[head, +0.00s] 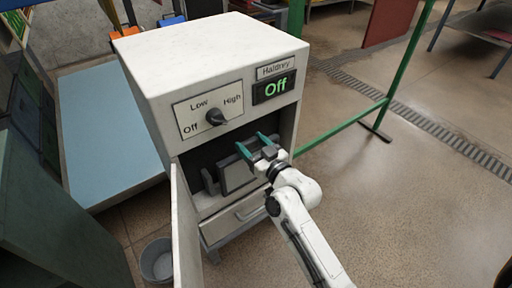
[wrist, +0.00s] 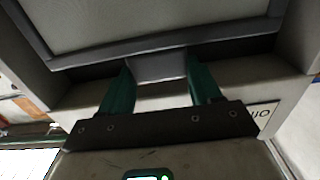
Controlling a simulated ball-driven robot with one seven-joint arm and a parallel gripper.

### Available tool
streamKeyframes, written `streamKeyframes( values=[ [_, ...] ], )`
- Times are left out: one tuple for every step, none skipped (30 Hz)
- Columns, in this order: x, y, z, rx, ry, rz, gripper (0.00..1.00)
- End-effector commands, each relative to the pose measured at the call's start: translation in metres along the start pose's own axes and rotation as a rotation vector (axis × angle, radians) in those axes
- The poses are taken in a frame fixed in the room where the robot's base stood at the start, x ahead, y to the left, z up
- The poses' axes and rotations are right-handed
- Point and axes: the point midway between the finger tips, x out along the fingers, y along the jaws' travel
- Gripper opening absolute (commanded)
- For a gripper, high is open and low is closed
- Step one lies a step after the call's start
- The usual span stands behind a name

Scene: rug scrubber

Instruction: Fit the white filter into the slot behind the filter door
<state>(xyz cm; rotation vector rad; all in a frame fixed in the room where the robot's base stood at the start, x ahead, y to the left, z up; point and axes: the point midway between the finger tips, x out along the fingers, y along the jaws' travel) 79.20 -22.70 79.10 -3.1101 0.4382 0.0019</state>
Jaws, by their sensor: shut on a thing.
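The filter (head: 238,176) is a pale grey panel in a dark frame. It is at the cabinet's opening, tilted; I cannot tell whether it is seated in the slot. It fills the top of the wrist view (wrist: 150,18). My gripper (head: 254,144) has teal fingers and is at the filter's upper right in the head view. In the wrist view my gripper (wrist: 160,72) is shut on the filter's grey tab (wrist: 157,67). The filter door (head: 184,235) hangs open at the left of the opening. The slot's inside is dark and mostly hidden.
The white cabinet (head: 205,50) carries a knob (head: 215,117) and a display (head: 274,87) reading Off. A drawer (head: 235,216) is below the opening. A grey bucket (head: 157,260) stands at lower left. The floor at right is clear up to a green rail (head: 350,122).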

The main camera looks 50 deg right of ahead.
Motion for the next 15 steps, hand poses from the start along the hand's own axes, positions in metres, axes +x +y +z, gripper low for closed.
streamKeyframes(
  values=[
    [0.004, 0.0, -0.002, 0.0, 0.003, 0.001, 0.1],
    [0.006, 0.0, -0.002, 0.0, 0.003, 0.001, 0.1],
    [0.008, 0.0, -0.002, 0.0, 0.003, 0.001, 0.1],
    [0.01, 0.0, -0.001, 0.0, 0.002, 0.001, 0.1],
    [0.012, 0.001, -0.001, 0.0, 0.002, 0.001, 0.1],
    [0.015, 0.001, -0.002, 0.0, 0.003, 0.001, 0.1],
    [0.017, 0.001, -0.002, -0.001, 0.003, 0.001, 0.1],
    [0.018, 0.001, -0.002, -0.001, 0.003, 0.001, 0.1],
    [0.021, 0.001, -0.002, -0.001, 0.002, 0.001, 0.1],
    [0.023, 0.001, -0.001, -0.001, 0.002, 0.001, 0.1],
    [0.025, 0.001, -0.001, 0.0, 0.003, 0.001, 0.1],
    [0.027, 0.001, -0.002, 0.0, 0.003, 0.001, 0.1],
    [0.029, 0.001, -0.001, 0.0, 0.003, 0.001, 0.1],
    [0.031, 0.001, -0.001, 0.0, 0.003, 0.001, 0.1],
    [0.034, 0.0, -0.001, 0.0, 0.003, 0.001, 0.1]
  ],
)
